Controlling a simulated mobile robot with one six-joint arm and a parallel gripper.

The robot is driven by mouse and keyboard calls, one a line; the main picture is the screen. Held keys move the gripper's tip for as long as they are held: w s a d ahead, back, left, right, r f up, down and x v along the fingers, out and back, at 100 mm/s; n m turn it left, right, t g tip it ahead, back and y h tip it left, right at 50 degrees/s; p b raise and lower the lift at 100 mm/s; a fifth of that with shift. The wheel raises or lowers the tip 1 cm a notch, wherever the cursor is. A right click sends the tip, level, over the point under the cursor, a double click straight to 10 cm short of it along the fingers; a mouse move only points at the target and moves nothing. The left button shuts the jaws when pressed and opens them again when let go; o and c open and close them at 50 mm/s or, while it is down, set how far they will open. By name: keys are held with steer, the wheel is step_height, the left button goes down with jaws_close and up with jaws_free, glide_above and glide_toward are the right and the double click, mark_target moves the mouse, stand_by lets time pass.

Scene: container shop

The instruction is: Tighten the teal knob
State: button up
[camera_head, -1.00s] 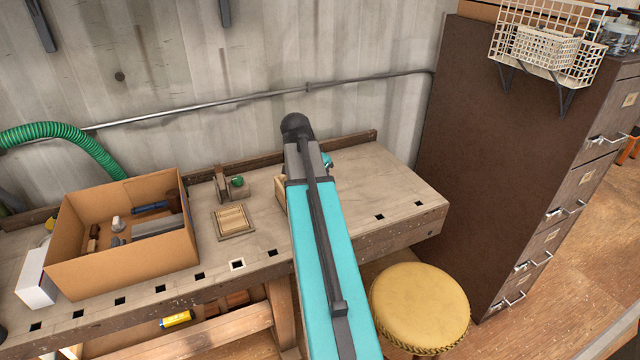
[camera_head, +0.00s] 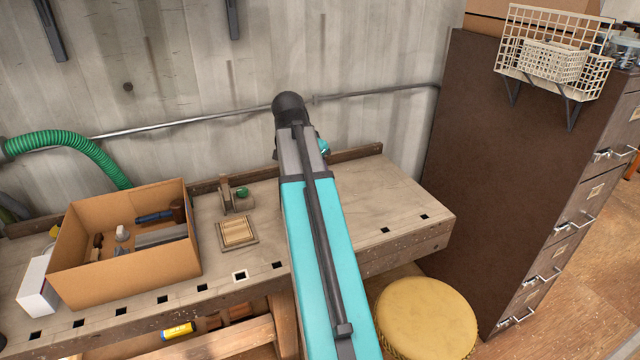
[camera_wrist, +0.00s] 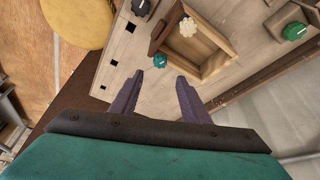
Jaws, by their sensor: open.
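The teal knob (camera_wrist: 160,60) shows in the wrist view at the near corner of an open wooden box (camera_wrist: 216,72) on the bench. My gripper (camera_wrist: 160,75) is open and empty, its two purple fingers apart. In the picture the knob lies just beyond and between the fingertips; I cannot tell the height between them. A white knob (camera_wrist: 190,26) is on the box's far side and a dark knob (camera_wrist: 142,6) is left of it. A green knob (camera_wrist: 294,31) sits on a wooden block to the right, also in the head view (camera_head: 242,192). There my arm hides the teal knob and box.
The workbench (camera_head: 400,200) has bare top to the right of my arm. A cardboard box (camera_head: 130,265) with tools and a small slatted tray (camera_head: 238,233) stand on the left. A yellow stool (camera_head: 425,318) and a brown cabinet (camera_head: 500,170) are at the right.

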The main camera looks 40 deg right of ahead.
steer(key=shift+v, duration=1.85)
steer(key=shift+s, duration=0.1)
